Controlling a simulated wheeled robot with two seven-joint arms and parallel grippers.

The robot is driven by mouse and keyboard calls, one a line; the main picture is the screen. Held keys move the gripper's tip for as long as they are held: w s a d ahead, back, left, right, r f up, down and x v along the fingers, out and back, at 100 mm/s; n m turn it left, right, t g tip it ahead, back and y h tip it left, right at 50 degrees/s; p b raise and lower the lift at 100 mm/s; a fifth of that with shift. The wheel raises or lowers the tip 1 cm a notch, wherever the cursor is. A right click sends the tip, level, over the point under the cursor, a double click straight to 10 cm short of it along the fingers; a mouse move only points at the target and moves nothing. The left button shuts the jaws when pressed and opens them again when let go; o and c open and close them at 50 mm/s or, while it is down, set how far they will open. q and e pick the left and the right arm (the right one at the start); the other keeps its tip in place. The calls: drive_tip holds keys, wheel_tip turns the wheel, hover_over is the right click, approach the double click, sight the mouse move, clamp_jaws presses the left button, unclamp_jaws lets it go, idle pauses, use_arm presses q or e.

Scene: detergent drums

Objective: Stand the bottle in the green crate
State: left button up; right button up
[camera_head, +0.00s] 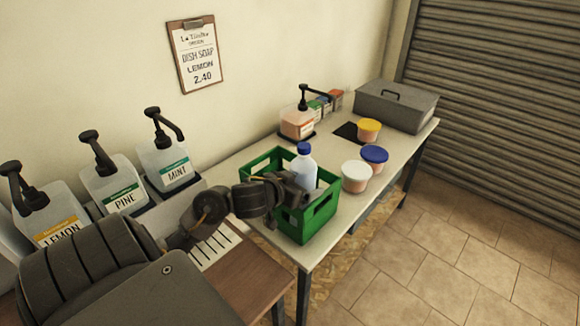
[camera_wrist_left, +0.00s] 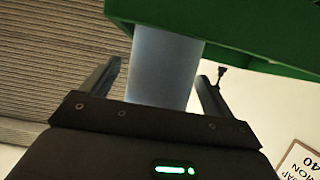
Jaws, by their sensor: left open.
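The bottle (camera_head: 304,168) is pale white with a blue cap and stands upright in the green crate (camera_head: 322,215), its lower part hidden by the crate wall and my gripper. My left gripper (camera_head: 294,187) is at the crate's top, beside the bottle. In the left wrist view the fingers of this gripper (camera_wrist_left: 158,75) are open, with the bottle (camera_wrist_left: 165,65) between them and a gap on each side. The crate (camera_wrist_left: 225,45) crosses the top of that view and covers one end of the bottle. My right gripper is not in view.
The crate stands on the pale table (camera_head: 262,160). A white-lidded tub (camera_head: 355,176) and a blue-lidded tub (camera_head: 374,158) stand close right of it. A pump container (camera_head: 298,122) stands behind. Lemon, Pine and Mint (camera_head: 170,163) dispensers line the left. A grey box (camera_head: 395,105) is farther back.

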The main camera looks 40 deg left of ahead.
use_arm(q)
drive_tip(key=p+v, duration=0.6)
drive_tip(key=v, duration=0.5)
drive_tip(key=shift+s+r, duration=0.2)
drive_tip(key=shift+s, duration=0.1)
drive_tip(key=shift+w+d, duration=0.1)
drive_tip(key=b+x, duration=0.6)
drive_tip(key=x, duration=0.6)
drive_tip(key=shift+f+b, duration=0.2)
drive_tip(key=shift+b, duration=0.1)
drive_tip(key=shift+r, duration=0.1)
